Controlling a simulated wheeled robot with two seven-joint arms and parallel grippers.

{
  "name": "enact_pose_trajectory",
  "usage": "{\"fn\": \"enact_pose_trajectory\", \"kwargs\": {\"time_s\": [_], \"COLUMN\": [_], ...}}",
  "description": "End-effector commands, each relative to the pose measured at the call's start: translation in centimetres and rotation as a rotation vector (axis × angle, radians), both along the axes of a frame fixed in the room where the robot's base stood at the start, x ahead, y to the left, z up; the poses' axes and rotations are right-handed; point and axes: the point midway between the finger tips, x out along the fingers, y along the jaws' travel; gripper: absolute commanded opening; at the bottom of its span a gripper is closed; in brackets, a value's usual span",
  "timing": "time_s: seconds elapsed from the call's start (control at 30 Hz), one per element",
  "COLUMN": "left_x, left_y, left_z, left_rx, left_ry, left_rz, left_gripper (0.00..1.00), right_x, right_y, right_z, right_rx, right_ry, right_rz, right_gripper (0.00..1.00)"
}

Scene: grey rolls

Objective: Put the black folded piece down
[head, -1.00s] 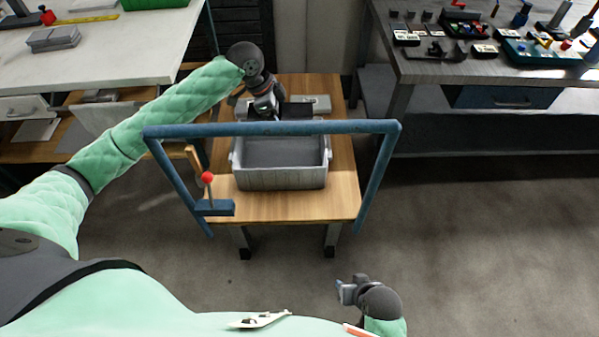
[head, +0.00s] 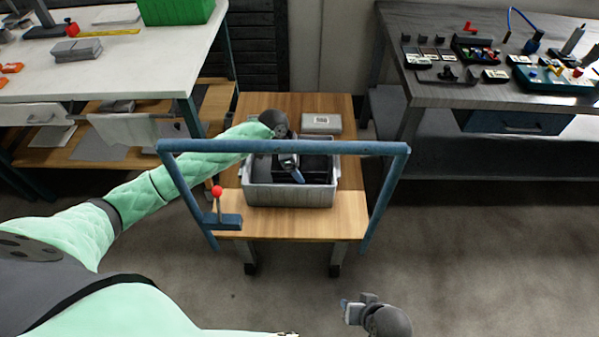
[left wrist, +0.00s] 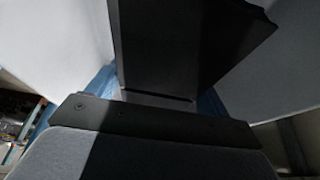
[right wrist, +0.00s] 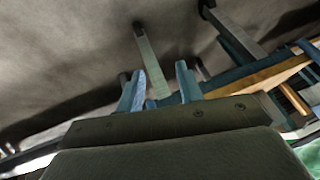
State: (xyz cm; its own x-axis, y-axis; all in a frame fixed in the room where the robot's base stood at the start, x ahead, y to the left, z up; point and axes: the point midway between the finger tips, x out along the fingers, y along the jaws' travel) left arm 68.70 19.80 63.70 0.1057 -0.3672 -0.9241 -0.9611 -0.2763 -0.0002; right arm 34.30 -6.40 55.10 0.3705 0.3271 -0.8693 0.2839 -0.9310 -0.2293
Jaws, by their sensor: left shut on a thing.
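The black folded piece (head: 317,165) is in my left gripper (head: 292,174), over and partly within the grey bin (head: 290,196) on the wooden table. In the left wrist view the black piece (left wrist: 185,45) fills the middle, between the blue fingers. The left gripper is shut on it. Whether the piece touches the bin floor cannot be told. My right gripper (head: 352,312) is away from the table, low at the front. In the right wrist view its two blue fingers (right wrist: 160,88) stand apart with nothing between them.
A blue bar frame (head: 285,147) spans the front of the wooden table (head: 300,226). A red-knobbed lever (head: 217,192) stands on its left side. A grey box (head: 321,123) lies behind the bin. A white bench (head: 110,60) is at left, a dark workbench (head: 440,85) at right.

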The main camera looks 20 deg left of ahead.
Motion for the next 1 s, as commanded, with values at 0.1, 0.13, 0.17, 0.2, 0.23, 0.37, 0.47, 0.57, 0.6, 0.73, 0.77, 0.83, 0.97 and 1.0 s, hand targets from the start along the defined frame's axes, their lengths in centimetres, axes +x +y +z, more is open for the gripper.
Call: {"fn": "enact_pose_trajectory", "kwargs": {"time_s": [0.1, 0.13, 0.17, 0.2, 0.23, 0.37, 0.47, 0.57, 0.6, 0.73, 0.77, 0.83, 0.97, 1.0], "left_x": [0.0, 0.0, -0.1, -0.1, 0.0, 0.0, 0.0, 0.0, 0.0, 0.0, 0.0, 0.0, 0.0, 0.0], "left_y": [0.0, -0.1, -0.1, -0.1, -0.1, 0.0, 0.0, 0.0, 0.0, 0.0, 0.0, 0.0, 0.0, 0.0], "left_z": [-0.5, -0.8, -1.1, -1.6, -2.0, -3.6, -4.0, -3.9, -3.9, -4.1, -4.2, -4.2, -4.2, -4.2], "left_rx": [0.000, 0.000, -0.002, -0.002, -0.002, 0.000, 0.000, 0.000, 0.000, 0.000, 0.000, 0.000, 0.000, 0.000], "left_ry": [0.001, 0.001, 0.002, 0.002, 0.002, 0.001, -0.001, -0.001, -0.001, 0.000, 0.000, 0.000, 0.000, 0.000], "left_rz": [0.000, 0.001, 0.000, 0.001, 0.001, 0.001, 0.000, 0.000, 0.000, 0.000, 0.000, 0.000, 0.000, 0.000], "left_gripper": [0.54, 0.54, 0.54, 0.54, 0.54, 0.54, 0.54, 0.54, 0.54, 0.54, 0.54, 0.92, 1.00, 1.00], "right_x": [-0.1, -0.1, -0.1, -0.1, -0.1, -0.2, -0.2, -0.2, -0.2, -0.2, -0.2, -0.2, -0.1, -0.1], "right_y": [0.0, 0.0, 0.0, 0.0, 0.0, -0.1, -0.2, -0.2, -0.2, -0.2, -0.2, -0.2, -0.2, -0.2], "right_z": [0.1, 0.1, 0.1, 0.2, 0.3, 1.2, 1.7, 1.6, 1.5, 1.4, 1.4, 1.4, 1.5, 1.5], "right_rx": [-0.001, -0.001, 0.000, -0.001, -0.001, -0.001, 0.000, -0.002, -0.002, -0.003, -0.003, -0.003, -0.003, -0.003], "right_ry": [0.002, 0.003, 0.004, 0.005, 0.005, 0.004, 0.004, 0.005, 0.006, 0.009, 0.010, 0.009, 0.007, 0.007], "right_rz": [0.000, 0.001, 0.001, 0.002, 0.002, 0.002, 0.004, 0.004, 0.004, 0.004, 0.005, 0.004, 0.004, 0.004], "right_gripper": [0.36, 0.36, 0.36, 0.36, 0.36, 0.36, 0.36, 0.36, 0.36, 0.36, 0.36, 0.36, 0.36, 0.36]}}
